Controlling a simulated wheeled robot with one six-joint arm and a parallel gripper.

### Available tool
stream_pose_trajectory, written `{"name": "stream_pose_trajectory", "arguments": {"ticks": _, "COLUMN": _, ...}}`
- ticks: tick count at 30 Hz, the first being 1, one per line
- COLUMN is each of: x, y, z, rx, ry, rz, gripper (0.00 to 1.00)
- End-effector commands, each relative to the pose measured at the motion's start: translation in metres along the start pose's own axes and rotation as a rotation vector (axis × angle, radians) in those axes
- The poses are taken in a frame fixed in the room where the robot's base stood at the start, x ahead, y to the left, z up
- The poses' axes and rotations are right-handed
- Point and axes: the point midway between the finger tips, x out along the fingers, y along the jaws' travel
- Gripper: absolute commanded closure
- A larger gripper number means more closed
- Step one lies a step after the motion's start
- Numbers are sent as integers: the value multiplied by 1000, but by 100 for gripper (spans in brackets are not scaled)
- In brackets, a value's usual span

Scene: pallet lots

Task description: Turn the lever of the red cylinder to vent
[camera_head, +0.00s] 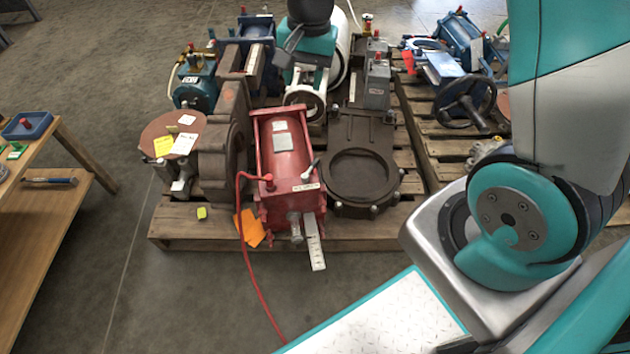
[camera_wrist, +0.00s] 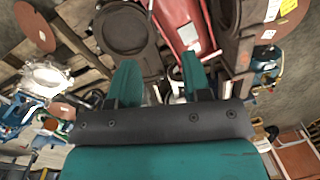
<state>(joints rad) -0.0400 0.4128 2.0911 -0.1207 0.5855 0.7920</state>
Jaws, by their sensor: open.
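The red cylinder (camera_head: 287,150) lies on the near pallet with one end facing me. A short pale lever (camera_head: 311,169) rises from the top of that near end, tilted up to the right. A small label (camera_head: 306,187) sits beside it, too small to read. A red hose (camera_head: 245,250) runs from the near end to the floor. The wrist view shows the red cylinder (camera_wrist: 178,18) at the top, beyond the fingertips; I cannot make out the lever there. My gripper (camera_wrist: 158,65) is open, its teal fingers apart with nothing held. Its fingertips are not clearly visible in the head view.
Blue and teal valves crowd behind. A strip (camera_head: 314,244) projects from the cylinder's front. A wooden bench (camera_head: 45,190) is at left; bare floor lies between.

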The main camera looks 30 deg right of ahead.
Motion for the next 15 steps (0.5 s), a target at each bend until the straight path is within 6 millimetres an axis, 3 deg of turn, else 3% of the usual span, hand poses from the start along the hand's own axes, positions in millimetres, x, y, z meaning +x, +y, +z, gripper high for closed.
{"name": "stream_pose_trajectory", "arguments": {"ticks": 1, "x": 50, "y": 8, "z": -17, "rx": 79, "ry": 6, "rz": 21, "gripper": 56}}
{"name": "stream_pose_trajectory", "arguments": {"ticks": 3, "x": 83, "y": 14, "z": -34, "rx": 175, "ry": 20, "rz": 41, "gripper": 56}}
{"name": "stream_pose_trajectory", "arguments": {"ticks": 6, "x": 115, "y": 23, "z": -53, "rx": 279, "ry": 38, "rz": 62, "gripper": 56}}
{"name": "stream_pose_trajectory", "arguments": {"ticks": 15, "x": 149, "y": 31, "z": -68, "rx": 369, "ry": 55, "rz": 79, "gripper": 56}}
